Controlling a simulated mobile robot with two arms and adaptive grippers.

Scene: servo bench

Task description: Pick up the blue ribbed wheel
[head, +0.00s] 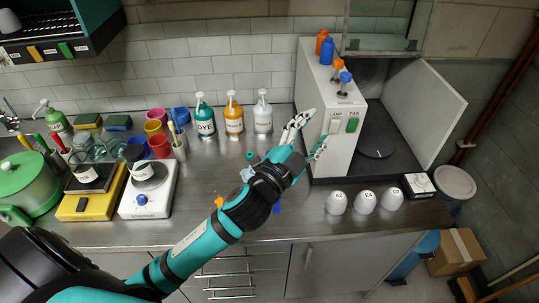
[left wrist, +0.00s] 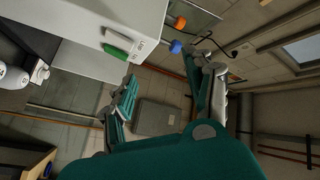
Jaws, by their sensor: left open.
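My left gripper (head: 313,133) is open and empty, fingers spread in front of the white cabinet's left side; its two fingers also show in the left wrist view (left wrist: 163,72). A blue knob-like piece on a thin stem (head: 346,77) stands on the cabinet top, above and right of the gripper and apart from it; a blue piece also shows near a finger in the left wrist view (left wrist: 175,47). A small blue part (head: 277,208) lies on the bench, partly hidden by my left arm. I cannot make out ribs on either. My right gripper is not in view.
The white cabinet (head: 321,105) has a LAMP switch and a green FAN switch. Orange and blue bottles (head: 327,51) stand on it. Three white cups (head: 365,201) stand at the bench's front right. Three pump bottles (head: 234,116) stand at the back. Bench left of my arm (head: 205,180) is mostly clear.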

